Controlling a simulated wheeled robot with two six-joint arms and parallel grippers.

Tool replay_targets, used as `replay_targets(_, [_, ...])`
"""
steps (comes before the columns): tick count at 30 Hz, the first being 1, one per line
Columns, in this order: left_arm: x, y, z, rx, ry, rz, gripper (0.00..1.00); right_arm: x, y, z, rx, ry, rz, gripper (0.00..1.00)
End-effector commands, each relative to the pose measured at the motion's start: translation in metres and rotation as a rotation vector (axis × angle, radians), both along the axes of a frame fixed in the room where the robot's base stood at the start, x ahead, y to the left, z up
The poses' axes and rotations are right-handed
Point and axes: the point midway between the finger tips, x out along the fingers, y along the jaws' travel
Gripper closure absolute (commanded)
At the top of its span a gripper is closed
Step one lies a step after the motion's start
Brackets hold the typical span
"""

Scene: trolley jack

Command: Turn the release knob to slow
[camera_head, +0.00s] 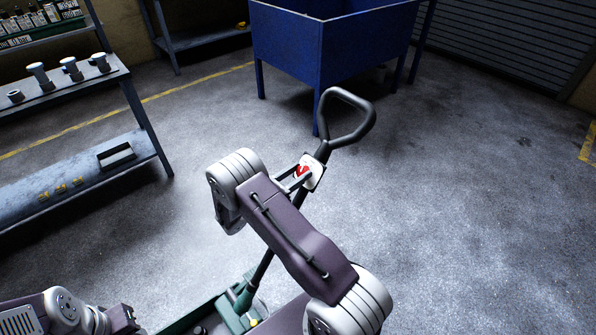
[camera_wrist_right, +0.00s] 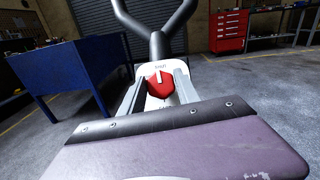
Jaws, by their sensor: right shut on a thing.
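The red release knob (camera_wrist_right: 160,86) sits on a white plate (camera_wrist_right: 151,103) on the jack's handle, with a white pointer mark near its top. In the head view the knob (camera_head: 302,171) shows small, partly hidden by my right gripper (camera_head: 296,178). My right gripper (camera_wrist_right: 160,90) is shut on the knob, one finger on each side. The black jack handle (camera_head: 347,117) rises to a loop above the plate. The green jack body (camera_head: 238,302) is low, partly behind my arm.
A blue bin on legs (camera_head: 315,45) stands behind the handle. A grey shelf (camera_head: 80,85) with small parts is at the left. A red tool cabinet (camera_wrist_right: 228,31) stands far back. The floor to the right is clear.

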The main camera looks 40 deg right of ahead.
Motion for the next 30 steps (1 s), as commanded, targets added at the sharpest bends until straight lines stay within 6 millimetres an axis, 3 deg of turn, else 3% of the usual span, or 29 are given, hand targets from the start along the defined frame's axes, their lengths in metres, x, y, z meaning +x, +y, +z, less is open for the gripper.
replay_targets(15, [0.000,0.000,0.067,0.000,0.000,0.000,0.66,-0.003,-0.001,0.006,-0.029,0.373,0.247,1.00])
replay_targets(30, [0.000,0.000,0.104,0.000,0.000,0.000,0.66,-0.003,-0.001,0.003,-0.053,0.647,0.433,1.00])
